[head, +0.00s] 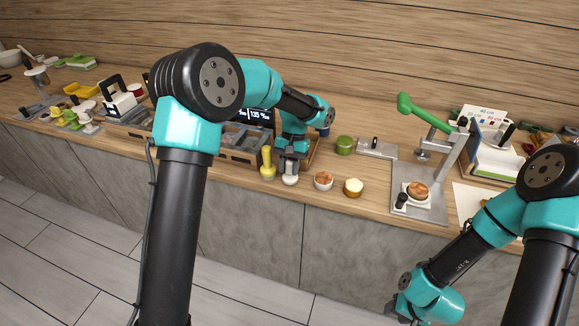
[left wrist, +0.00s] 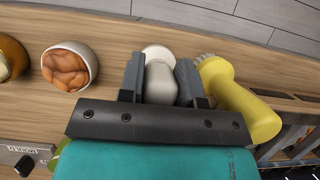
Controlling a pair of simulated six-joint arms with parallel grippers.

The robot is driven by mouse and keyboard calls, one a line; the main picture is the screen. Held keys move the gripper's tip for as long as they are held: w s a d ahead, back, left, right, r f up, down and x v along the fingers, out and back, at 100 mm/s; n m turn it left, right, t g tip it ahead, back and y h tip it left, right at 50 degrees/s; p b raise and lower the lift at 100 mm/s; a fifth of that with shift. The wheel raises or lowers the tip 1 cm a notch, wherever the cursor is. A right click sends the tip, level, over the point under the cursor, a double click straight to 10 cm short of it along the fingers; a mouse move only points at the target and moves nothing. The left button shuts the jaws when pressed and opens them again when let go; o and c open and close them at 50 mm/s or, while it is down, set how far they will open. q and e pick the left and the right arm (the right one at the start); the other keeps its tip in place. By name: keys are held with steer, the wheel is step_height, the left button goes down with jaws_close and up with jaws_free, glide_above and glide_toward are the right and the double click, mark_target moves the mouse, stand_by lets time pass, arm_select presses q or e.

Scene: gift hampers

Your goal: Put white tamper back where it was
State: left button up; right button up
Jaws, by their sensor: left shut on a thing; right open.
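The white tamper (head: 290,180) is at the front of the wooden counter, below my left gripper (head: 291,163). In the left wrist view my left gripper (left wrist: 160,80) is shut on the white tamper's pale handle (left wrist: 160,86), with a dark finger on each side. Its round white end (left wrist: 157,52) shows beyond the fingers. I cannot tell whether it touches the counter. A yellow tamper (head: 267,164) stands close beside it on the left; it also shows in the left wrist view (left wrist: 240,98). My right gripper (head: 402,311) is low at the front, off the counter, empty; its fingertips are barely visible.
Right of the tamper stand a white cup with orange-brown filling (head: 323,181) and a yellow-brown cup (head: 353,187). A green jar (head: 344,145) is behind them. A press with a green lever (head: 425,115) stands further right. Dark trays (head: 240,150) lie behind the yellow tamper.

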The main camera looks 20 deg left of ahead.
arm_select(q)
steer(key=shift+f, duration=0.1)
steer(key=o, duration=1)
steer(key=v, duration=1.2)
